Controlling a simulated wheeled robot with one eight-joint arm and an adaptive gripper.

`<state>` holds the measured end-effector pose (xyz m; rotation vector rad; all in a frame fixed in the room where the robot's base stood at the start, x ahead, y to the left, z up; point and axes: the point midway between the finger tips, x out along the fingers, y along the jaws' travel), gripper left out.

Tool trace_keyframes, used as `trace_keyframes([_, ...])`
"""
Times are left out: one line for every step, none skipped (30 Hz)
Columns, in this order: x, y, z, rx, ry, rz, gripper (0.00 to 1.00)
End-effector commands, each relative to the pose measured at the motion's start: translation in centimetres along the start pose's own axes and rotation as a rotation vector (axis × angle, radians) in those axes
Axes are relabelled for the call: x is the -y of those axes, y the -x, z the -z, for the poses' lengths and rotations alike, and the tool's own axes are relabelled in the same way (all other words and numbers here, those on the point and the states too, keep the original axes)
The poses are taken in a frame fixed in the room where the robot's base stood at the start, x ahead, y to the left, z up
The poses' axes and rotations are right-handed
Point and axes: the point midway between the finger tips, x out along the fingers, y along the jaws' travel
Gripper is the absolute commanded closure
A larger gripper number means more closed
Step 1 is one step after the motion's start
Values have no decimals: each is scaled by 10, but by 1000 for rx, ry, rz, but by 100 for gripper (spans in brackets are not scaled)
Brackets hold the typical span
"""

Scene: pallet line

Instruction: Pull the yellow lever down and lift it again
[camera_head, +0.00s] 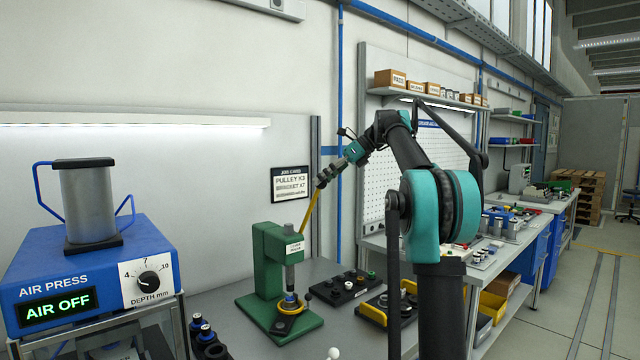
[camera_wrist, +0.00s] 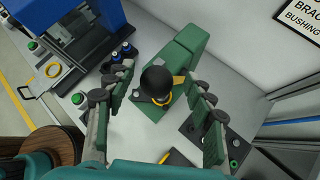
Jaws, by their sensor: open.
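The green press (camera_head: 268,262) stands on the grey bench in the head view, and its green body (camera_wrist: 185,50) shows at the top of the wrist view. Its yellow lever (camera_head: 310,213) slants steeply upward toward my gripper (camera_head: 323,178). In the wrist view a black ball knob (camera_wrist: 157,80) sits between the spread fingers of my gripper (camera_wrist: 154,88), with gaps on both sides. A small piece of the yellow lever (camera_wrist: 179,80) shows beside the knob.
A blue air press (camera_head: 88,270) reading AIR OFF stands at the left. Black trays with small parts (camera_head: 345,287) lie right of the green press. Dark cylindrical parts (camera_head: 205,335) stand at the bench front. A job card (camera_head: 290,184) hangs on the wall behind.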

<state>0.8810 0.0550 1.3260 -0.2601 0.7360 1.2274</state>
Motion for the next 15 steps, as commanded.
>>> trace_keyframes([0, 10, 0, 0, -2, 1, 46])
trace_keyframes([0, 16, 1, 1, -2, 1, 46])
trace_keyframes([1, 25, 0, 0, -2, 2, 46])
trace_keyframes([1, 31, 0, 0, -1, 2, 46])
trace_keyframes([1, 38, 0, 1, -2, 2, 46])
trace_keyframes([1, 46, 1, 1, -2, 2, 46])
trace_keyframes([1, 53, 0, 0, -2, 1, 46])
trace_keyframes([1, 58, 0, 0, -1, 1, 46])
trace_keyframes([1, 66, 0, 0, -1, 2, 46])
trace_keyframes([1, 72, 1, 0, -1, 2, 46])
trace_keyframes([1, 77, 1, 0, -1, 2, 46])
trace_keyframes([1, 82, 0, 0, -1, 0, 46])
trace_keyframes([1, 85, 0, 0, -1, 0, 46])
trace_keyframes([1, 89, 0, 0, -1, 0, 46])
trace_keyframes([1, 93, 0, 0, -1, 0, 46])
